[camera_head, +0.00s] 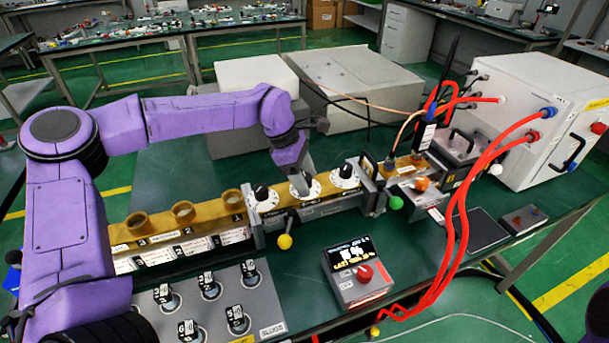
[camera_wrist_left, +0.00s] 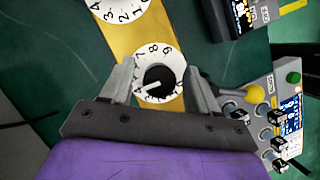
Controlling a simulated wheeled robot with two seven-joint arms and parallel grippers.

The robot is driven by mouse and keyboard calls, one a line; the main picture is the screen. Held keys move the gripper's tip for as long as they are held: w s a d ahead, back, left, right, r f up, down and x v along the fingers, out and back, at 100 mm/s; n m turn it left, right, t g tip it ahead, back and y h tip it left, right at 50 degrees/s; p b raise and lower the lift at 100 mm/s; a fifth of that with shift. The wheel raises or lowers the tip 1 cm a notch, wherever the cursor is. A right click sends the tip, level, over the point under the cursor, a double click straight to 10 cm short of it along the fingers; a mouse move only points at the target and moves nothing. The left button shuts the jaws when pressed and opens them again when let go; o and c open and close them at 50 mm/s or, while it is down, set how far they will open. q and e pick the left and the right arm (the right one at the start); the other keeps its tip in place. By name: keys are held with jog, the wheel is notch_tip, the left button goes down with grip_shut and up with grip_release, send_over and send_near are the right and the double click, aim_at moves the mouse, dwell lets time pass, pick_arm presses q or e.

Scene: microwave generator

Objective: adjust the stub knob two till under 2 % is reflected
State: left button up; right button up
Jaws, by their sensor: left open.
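The brass stub section carries three black knobs on white numbered dials in the head view: a left one (camera_head: 263,195), a middle one (camera_head: 304,188) and a right one (camera_head: 344,176). My left gripper (camera_head: 304,178) points down over the middle dial and hides most of its knob. In the left wrist view, a black knob (camera_wrist_left: 159,80) with a white pointer mark sits between the open fingers of my left gripper (camera_wrist_left: 159,72), with gaps visible on both sides. A grey meter box (camera_head: 357,276) with a lit display and red knob stands in front; its digits are not clearly legible.
A grey panel (camera_head: 262,310) with several black-topped stubs lies at front left. A yellow-ball lever (camera_head: 285,241) sticks out in front of the brass section. Red cables (camera_head: 464,190) run from the white cabinet (camera_head: 530,115) down the right side. Bare green table lies around the meter box.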

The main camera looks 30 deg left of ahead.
pick_arm(q)
jog(key=c, duration=1)
jog(key=shift+c, duration=0.2)
jog(key=shift+n, duration=0.4)
jog(key=o, duration=1)
jog(key=shift+o, duration=0.2)
jog(key=v, duration=1)
jog(key=shift+r+b, duration=0.25)
jog(key=shift+b, duration=0.2)
jog(key=shift+s, duration=0.1)
